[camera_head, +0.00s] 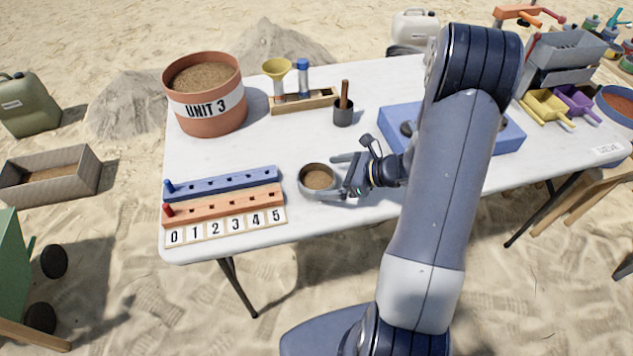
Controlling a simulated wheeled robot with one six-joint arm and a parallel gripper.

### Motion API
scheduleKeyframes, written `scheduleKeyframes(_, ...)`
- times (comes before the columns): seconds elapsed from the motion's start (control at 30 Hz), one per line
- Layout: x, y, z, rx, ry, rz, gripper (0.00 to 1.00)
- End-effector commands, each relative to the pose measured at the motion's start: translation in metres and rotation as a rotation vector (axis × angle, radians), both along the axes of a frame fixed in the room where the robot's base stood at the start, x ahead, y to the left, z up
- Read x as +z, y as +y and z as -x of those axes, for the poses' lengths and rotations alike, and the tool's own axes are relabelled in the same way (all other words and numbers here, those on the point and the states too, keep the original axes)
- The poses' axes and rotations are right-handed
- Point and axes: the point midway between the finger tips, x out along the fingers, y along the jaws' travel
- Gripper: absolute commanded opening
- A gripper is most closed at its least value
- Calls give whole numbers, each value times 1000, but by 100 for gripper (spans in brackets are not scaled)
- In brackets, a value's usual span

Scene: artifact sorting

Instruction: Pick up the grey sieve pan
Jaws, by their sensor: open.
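A small round grey pan (304,186) with brown sand in it sits on the white table, just right of the coloured peg rails. It is the likeliest grey sieve pan. My gripper (342,175) is open at the pan's right side, low over the table, with its fingers pointing left towards it. One finger shows behind the pan's right edge and the other nearer the front. I cannot tell whether they touch the pan. My arm hides part of the table to the right.
Blue (225,182) and orange (230,203) peg rails and a number strip (228,226) lie left. A UNIT 3 bucket (205,118), wooden rack (290,106) and dark cup (343,117) stand behind. A blue block (505,138) and grey bins (565,50) are right.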

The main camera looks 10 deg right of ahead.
Motion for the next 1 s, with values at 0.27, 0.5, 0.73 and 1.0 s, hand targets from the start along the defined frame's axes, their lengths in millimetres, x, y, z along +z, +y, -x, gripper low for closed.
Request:
scheduleKeyframes(0.27,-20,30,-17,5,1,-1,100)
scheduleKeyframes(0.5,-24,36,-22,3,0,1,100)
scheduleKeyframes(0.73,-24,35,-21,2,0,0,89)
scheduleKeyframes(1.0,-24,35,-22,2,0,0,66)
